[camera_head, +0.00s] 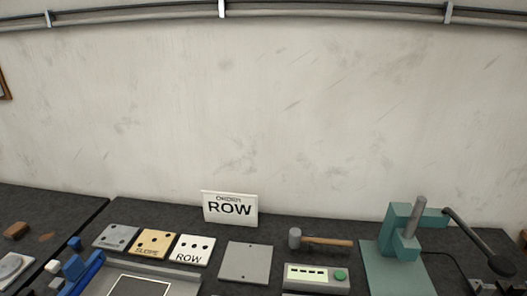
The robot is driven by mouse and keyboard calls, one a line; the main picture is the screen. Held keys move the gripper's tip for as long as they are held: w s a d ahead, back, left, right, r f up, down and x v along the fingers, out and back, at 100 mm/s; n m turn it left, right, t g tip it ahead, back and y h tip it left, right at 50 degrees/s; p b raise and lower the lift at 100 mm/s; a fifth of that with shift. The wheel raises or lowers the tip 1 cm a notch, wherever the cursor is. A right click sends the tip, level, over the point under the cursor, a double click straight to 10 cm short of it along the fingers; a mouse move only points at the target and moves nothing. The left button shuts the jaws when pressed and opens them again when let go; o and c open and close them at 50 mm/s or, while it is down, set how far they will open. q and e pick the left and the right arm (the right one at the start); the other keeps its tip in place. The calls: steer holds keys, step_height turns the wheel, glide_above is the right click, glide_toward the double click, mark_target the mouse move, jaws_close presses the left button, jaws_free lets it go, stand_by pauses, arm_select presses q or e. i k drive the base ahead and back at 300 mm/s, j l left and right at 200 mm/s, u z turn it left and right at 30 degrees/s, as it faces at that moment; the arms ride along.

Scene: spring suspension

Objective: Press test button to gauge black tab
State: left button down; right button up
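A grey box (318,286) with a pale green display (307,272) and a round green button (341,275) sits on the dark bench, right of centre at the bottom of the view. Several short dark bars show on the display. I cannot make out a black tab anywhere. Neither of my grippers can be seen.
A teal press (385,262) with a long black-knobbed lever stands at the right. A hammer (325,242) lies behind the box. A grey plate (246,262), a ROW plate (193,250), a tan plate (154,243) and an upright ROW sign (229,208) are left. A blue object (82,270) is far left.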

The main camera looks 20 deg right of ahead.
mark_target(340, 276)
steer(key=z, duration=1.15)
steer(key=k+j+z, duration=0.2)
steer(key=j+z, duration=0.2)
